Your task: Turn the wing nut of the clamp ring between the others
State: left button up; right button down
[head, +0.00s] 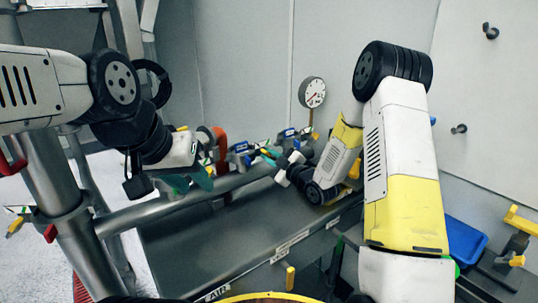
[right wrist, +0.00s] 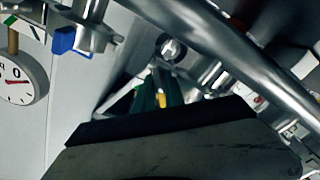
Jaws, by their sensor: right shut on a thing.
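My right gripper (head: 268,155), with dark green fingers, reaches left to the row of clamp rings on the metal pipe. It is shut on a small part, apparently a wing nut; its fingers hide most of it. In the right wrist view, a bit of yellow (right wrist: 161,99) shows between the fingers (right wrist: 156,92). One clamp with blue and yellow parts (head: 289,133) is behind the gripper, and another blue one (head: 240,147) is left of it. My left gripper (head: 192,182) is left of these, its green fingers apparently apart and empty.
A red curved part (head: 221,145) is close to my left gripper. A round pressure gauge (head: 312,92) stands behind the clamps. A thick metal pipe (head: 150,213) crosses at the left. A blue bin (head: 465,240) is at the right.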

jog(key=m, duration=0.9)
jog(key=shift+d, duration=0.1)
jog(key=m, duration=0.4)
jog(key=shift+m, duration=2)
jog(key=c, duration=1.5)
grip_release()
jog(key=shift+c, duration=0.2)
